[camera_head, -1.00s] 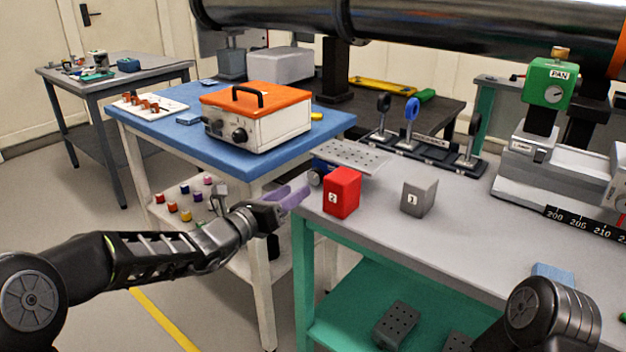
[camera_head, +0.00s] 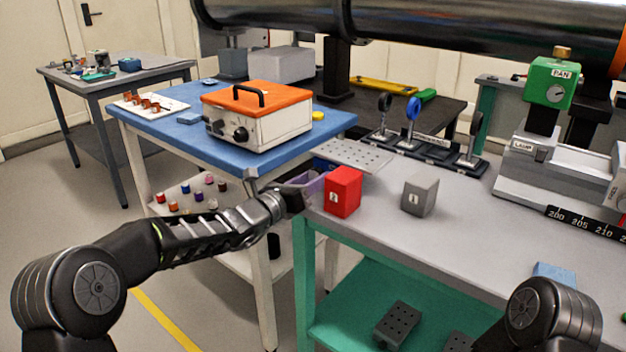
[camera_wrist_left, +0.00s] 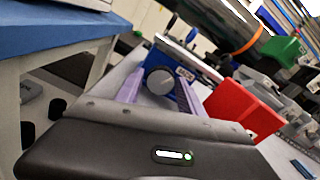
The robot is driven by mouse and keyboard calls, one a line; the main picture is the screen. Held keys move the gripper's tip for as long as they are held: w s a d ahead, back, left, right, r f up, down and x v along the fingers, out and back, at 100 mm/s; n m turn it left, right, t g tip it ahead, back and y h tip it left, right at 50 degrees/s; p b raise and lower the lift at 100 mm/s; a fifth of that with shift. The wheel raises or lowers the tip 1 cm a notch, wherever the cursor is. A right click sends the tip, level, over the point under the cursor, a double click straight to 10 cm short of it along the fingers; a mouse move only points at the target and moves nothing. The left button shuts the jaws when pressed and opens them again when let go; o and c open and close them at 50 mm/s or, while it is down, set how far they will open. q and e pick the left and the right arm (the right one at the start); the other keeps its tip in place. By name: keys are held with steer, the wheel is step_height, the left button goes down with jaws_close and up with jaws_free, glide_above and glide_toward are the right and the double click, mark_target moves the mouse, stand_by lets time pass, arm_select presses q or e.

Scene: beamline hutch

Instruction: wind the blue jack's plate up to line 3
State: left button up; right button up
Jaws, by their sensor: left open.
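The blue jack (camera_head: 321,163) stands at the left end of the grey bench, with its perforated metal plate (camera_head: 355,154) on top. In the left wrist view the jack's blue body (camera_wrist_left: 202,68) shows a small label and a round grey knob (camera_wrist_left: 160,81). My left gripper (camera_head: 318,180) is open at the jack's front, left of the red block. In the left wrist view its lavender fingers (camera_wrist_left: 158,92) appear on either side of the knob; I cannot tell whether they touch it. The line marks are not readable. My right gripper is out of view.
A red block (camera_head: 342,192) stands close beside my left gripper, and a grey block (camera_head: 420,192) farther right. A blue table (camera_head: 180,137) with an orange-topped box (camera_head: 257,115) is behind left. The grey bench (camera_head: 470,225) has free room at the front.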

arm_select(q)
jaws_close()
stand_by(0.3)
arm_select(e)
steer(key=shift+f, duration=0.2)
arm_select(q)
steer(key=shift+f+m+b, duration=0.2)
steer(key=shift+m+b, duration=0.4)
steer(key=shift+b, duration=0.5)
steer(key=m+b, duration=0.4)
steer(key=b, duration=0.2)
steer(key=shift+r+m+b, duration=0.2)
steer(key=shift+m+b, duration=0.7)
steer(key=shift+m, duration=0.1)
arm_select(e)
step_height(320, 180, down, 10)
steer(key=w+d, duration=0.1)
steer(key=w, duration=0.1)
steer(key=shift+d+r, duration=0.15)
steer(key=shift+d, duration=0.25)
arm_select(q)
jaws_free()
